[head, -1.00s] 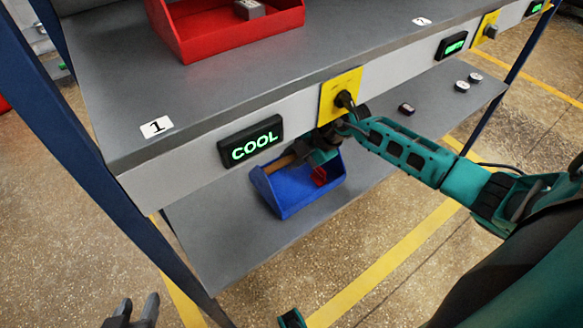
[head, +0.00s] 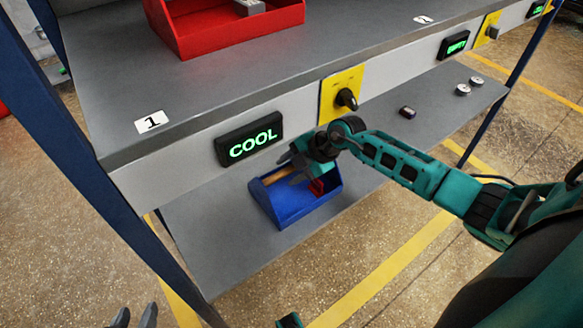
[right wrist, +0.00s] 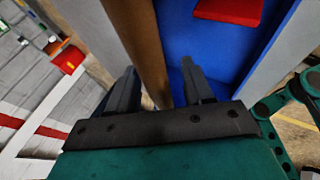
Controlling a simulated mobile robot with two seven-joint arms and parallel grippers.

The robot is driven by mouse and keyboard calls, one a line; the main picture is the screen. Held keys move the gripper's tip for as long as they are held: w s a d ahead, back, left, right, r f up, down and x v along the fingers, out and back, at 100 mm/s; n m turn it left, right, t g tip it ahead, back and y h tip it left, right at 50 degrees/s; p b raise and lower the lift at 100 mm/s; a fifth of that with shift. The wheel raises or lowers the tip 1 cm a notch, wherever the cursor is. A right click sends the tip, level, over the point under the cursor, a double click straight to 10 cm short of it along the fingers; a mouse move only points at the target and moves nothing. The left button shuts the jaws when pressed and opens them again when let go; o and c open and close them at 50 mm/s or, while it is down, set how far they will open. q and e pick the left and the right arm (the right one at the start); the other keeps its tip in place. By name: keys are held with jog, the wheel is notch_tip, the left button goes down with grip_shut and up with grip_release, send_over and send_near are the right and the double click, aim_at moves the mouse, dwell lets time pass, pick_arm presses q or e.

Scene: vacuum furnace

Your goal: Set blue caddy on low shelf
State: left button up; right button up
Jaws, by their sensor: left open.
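The blue caddy (head: 292,212) with a wooden handle (head: 277,174) appears to sit upright on the grey low shelf (head: 215,240), under the COOL display. A red piece (head: 317,188) lies in it. My right gripper (head: 294,166) is at the handle, its fingers apart. In the right wrist view the handle (right wrist: 140,50) runs between the open fingers (right wrist: 160,90), with the blue caddy wall (right wrist: 225,55) beside it. Contact with the fingers cannot be told. My left gripper (head: 134,317) is open and empty at the bottom left, partly cut off.
The upper shelf (head: 110,80) overhangs the low one and carries a red bin (head: 220,35). A yellow switch plate (head: 341,92) with a black knob is close to my right wrist. A small dark item (head: 407,112) and two round pieces (head: 463,90) lie farther right on the low shelf.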

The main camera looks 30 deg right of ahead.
jog(key=s+d+r+p, duration=0.4)
jog(key=s+d, duration=0.6)
jog(key=s, duration=0.1)
jog(key=a+r+m+t+y, duration=0.1)
jog(key=a+r+m+t, duration=0.25)
jog(key=a, duration=0.35)
jog(key=a+r+m+t+y, duration=0.25)
jog(key=a+m+t, duration=0.2)
jog(key=a, duration=0.35)
jog(key=s+a+f+m+g+h, duration=0.2)
jog(key=s+a+f+m+h, duration=0.3)
jog(key=m, duration=0.5)
jog(key=shift+s+a+g, duration=0.3)
jog(key=shift+s, duration=0.65)
jog(key=shift+f+h, duration=0.1)
jog(key=shift+h, duration=0.15)
